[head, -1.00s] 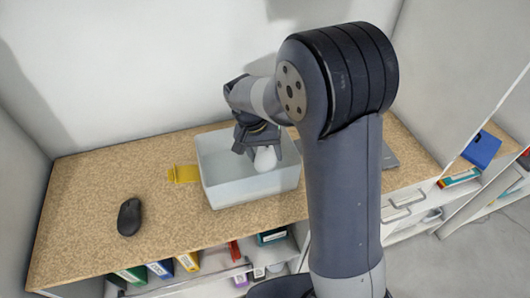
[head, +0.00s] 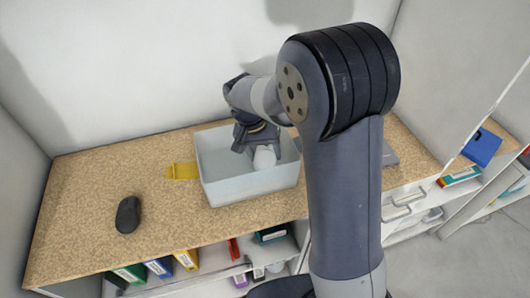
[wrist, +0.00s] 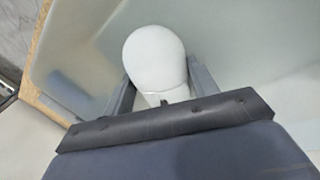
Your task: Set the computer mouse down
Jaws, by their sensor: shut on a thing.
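My gripper (head: 258,146) points down into the open top of a pale translucent bin (head: 250,188) on the counter. It is shut on a smooth white rounded thing, which looks like a white computer mouse (head: 265,157). In the wrist view the white mouse (wrist: 157,62) sits between the two fingers (wrist: 162,85), with a seam across it near the palm. The bin's wall and floor (wrist: 80,55) show around it. I cannot tell whether the mouse touches the bin's floor. A black computer mouse (head: 128,215) lies apart on the left of the counter.
A yellow item (head: 183,171) lies against the bin's left side. A grey flat object (head: 389,156) lies right of the bin, partly behind my arm. Binders (head: 160,267) stand on the shelf below. The speckled counter (head: 90,185) is clear around the black mouse.

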